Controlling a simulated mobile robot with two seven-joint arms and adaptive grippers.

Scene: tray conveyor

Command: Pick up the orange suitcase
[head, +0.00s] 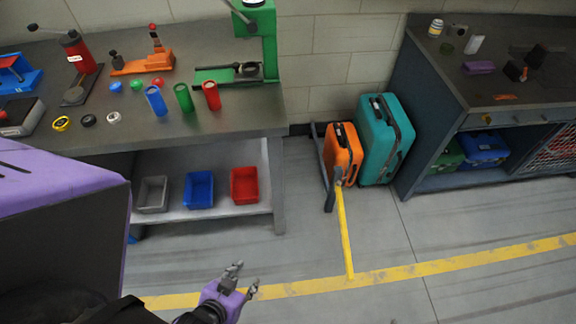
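The orange suitcase (342,150) stands upright on the floor between the two workbenches. A larger teal suitcase (377,133) stands close at its right. A dark rail or frame (324,166) stands along the orange suitcase's left side and hides part of that side. My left gripper (245,277) is low in the view, over the floor near the yellow line. Its fingertips are apart with nothing between them, and it is well in front and left of the suitcase. My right gripper is not in view.
The left workbench (240,118) carries tools and colored cylinders, with grey, blue (199,190) and red bins on its lower shelf. The right workbench (480,85) has small items and a blue crate (483,150) below. The floor before the suitcases is open, marked by yellow lines (400,274).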

